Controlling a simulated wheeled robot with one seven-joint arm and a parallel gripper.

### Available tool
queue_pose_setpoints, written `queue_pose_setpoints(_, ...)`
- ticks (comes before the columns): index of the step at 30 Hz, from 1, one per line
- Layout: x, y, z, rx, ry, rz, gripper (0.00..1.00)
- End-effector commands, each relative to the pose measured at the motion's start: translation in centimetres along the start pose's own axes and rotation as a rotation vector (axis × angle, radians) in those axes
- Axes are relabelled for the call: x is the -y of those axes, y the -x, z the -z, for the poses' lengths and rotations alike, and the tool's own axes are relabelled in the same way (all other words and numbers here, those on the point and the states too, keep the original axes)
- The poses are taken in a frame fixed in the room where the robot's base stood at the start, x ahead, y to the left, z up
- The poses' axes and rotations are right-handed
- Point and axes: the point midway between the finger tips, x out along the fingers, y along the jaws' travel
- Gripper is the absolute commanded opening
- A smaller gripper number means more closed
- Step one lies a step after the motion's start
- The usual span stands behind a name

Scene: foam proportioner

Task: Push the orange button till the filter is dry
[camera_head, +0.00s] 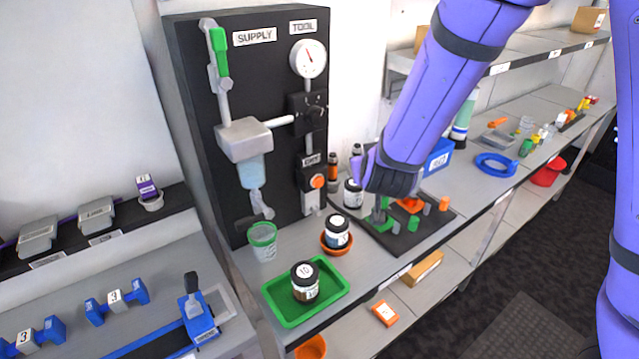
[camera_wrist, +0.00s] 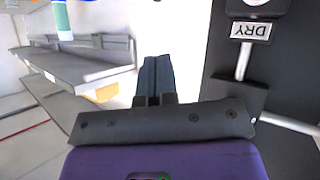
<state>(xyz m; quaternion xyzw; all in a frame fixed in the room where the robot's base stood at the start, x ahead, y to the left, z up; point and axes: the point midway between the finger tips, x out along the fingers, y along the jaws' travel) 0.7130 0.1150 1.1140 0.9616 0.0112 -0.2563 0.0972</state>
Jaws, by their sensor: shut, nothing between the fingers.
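The orange button (camera_head: 317,181) sits below the DRY label (camera_head: 312,160) on the black panel. The filter's light blue clear bowl (camera_head: 251,172) hangs below a grey block (camera_head: 243,139) on the panel; I cannot tell whether it holds liquid. My gripper (camera_wrist: 156,62) is shut and empty in the wrist view, pointing away from the panel's face beside it. In the head view its dark body is right of the button, apart from it, with the fingertips hidden. The DRY label (camera_wrist: 251,31) shows upper right in the wrist view; the orange button is not visible there.
A green cup (camera_head: 263,240) stands under the filter's drain. A lidded jar (camera_head: 305,282) stands in the green tray (camera_head: 334,292), and another jar (camera_head: 337,231) in an orange dish. A black mat (camera_head: 440,232) with coloured parts lies below my gripper. A gauge (camera_head: 309,58) is above.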

Motion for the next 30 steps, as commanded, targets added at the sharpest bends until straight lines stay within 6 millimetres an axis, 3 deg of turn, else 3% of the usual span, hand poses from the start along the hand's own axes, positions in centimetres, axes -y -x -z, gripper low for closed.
queue_pose_setpoints(12, 3.4, -2.5, -5.6, -0.172, 0.253, -0.22, 0.0)
queue_pose_setpoints(21, 5.2, -2.1, -8.9, -0.331, 0.47, -0.373, 0.0)
queue_pose_setpoints(30, 6.0, -1.3, -10.3, -0.422, 0.581, -0.446, 0.0)
